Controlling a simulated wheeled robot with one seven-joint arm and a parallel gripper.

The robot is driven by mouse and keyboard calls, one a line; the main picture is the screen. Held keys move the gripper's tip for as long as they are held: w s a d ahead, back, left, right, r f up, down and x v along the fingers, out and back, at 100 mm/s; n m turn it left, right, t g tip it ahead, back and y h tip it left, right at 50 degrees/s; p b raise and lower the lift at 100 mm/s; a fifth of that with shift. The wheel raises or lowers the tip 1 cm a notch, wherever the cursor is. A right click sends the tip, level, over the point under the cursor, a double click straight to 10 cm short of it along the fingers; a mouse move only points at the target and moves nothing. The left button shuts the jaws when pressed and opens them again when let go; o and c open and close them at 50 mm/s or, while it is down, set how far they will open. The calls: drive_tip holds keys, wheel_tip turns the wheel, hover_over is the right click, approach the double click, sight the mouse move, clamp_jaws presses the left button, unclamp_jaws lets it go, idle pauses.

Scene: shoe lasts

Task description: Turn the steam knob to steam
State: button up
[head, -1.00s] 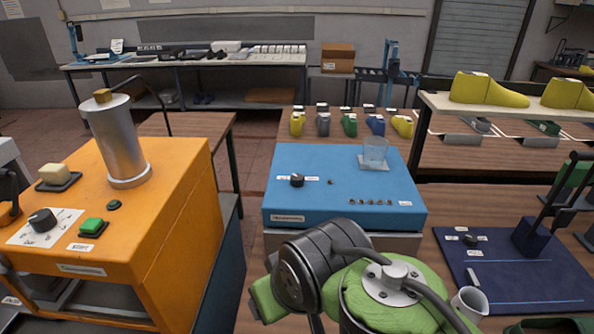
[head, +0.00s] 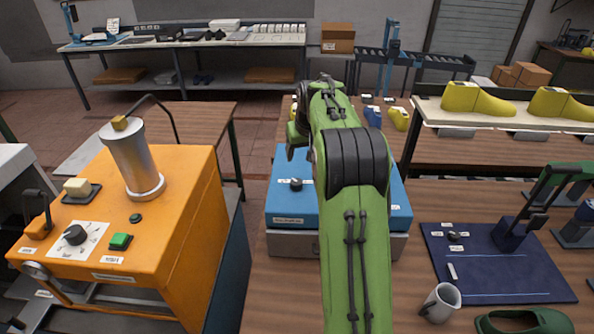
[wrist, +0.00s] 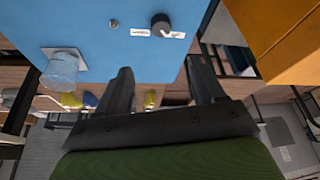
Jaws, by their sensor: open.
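A black knob (head: 296,184) with small white labels beside it sits on top of the blue box (head: 290,211). In the wrist view the same knob (wrist: 160,22) shows near the top edge, on the blue surface (wrist: 95,25). Another black knob (head: 75,235) with a white dial plate is on the orange machine (head: 165,245). The labels are too small to read, so I cannot tell which is marked steam. My gripper (wrist: 160,68) is open and empty, its fingers apart and not touching the blue box's knob. My arm hides the box's right part in the head view.
Yellow lasts (head: 478,99) stand on a shelf.

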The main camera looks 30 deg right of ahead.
sight(296, 181)
drive_tip(key=p+x, duration=0.1)
drive_tip(key=x, duration=1.4)
drive_tip(key=shift+w+a+f, duration=0.1)
drive_tip(key=shift+w+f, duration=0.05)
drive_tip(key=shift+f, duration=0.25)
drive_tip(key=c, duration=1.1)
